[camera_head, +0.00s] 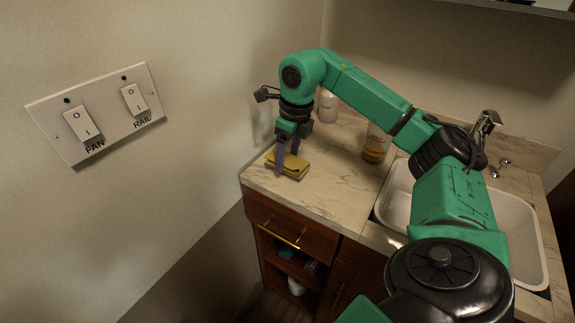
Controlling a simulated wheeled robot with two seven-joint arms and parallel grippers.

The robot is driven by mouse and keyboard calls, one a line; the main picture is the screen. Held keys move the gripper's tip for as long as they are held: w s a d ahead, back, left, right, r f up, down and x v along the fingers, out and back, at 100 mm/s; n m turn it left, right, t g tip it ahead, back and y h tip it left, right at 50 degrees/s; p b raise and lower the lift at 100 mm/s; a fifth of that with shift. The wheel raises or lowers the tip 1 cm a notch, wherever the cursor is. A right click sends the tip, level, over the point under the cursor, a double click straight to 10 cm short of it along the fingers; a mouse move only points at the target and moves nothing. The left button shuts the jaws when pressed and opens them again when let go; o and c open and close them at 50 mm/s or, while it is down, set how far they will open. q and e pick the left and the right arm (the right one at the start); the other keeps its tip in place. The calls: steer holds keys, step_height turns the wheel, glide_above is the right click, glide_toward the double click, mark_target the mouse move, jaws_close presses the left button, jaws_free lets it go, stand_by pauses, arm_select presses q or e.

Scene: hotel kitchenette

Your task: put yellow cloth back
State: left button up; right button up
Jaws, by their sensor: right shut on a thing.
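A folded yellow cloth (293,169) is at the left front corner of the stone-patterned counter (333,197). My right gripper (283,172) points down over it, with its fingers at the cloth's left part, and is shut on it. Part of the cloth is hidden behind the fingers. I cannot tell whether the cloth is resting on the counter or slightly lifted. My left gripper is not in the view.
A bottle of amber liquid (375,147) and a white bottle (327,106) stand behind on the counter. A white sink (398,196) with a faucet (486,124) is at the right, partly under my arm. A wall with a FAN and RAIL switch plate (108,118) bounds the left.

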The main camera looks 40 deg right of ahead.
mark_target(293, 158)
steer(key=shift+s+f, duration=0.1)
steer(key=shift+f, duration=1.2)
steer(key=o, duration=0.9)
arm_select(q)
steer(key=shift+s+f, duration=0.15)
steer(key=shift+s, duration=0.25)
arm_select(e)
steer(key=o, duration=0.4)
steer(key=shift+r, duration=0.1)
steer(key=r, duration=0.4)
steer(key=s+r+p, duration=0.1)
steer(key=r, duration=0.7)
steer(key=shift+s+d+p, duration=0.15)
steer(key=shift+d+p, duration=0.1)
steer(key=shift+p, duration=0.1)
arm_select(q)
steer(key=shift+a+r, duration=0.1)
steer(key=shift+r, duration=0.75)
arm_select(e)
steer(key=shift+f, duration=0.1)
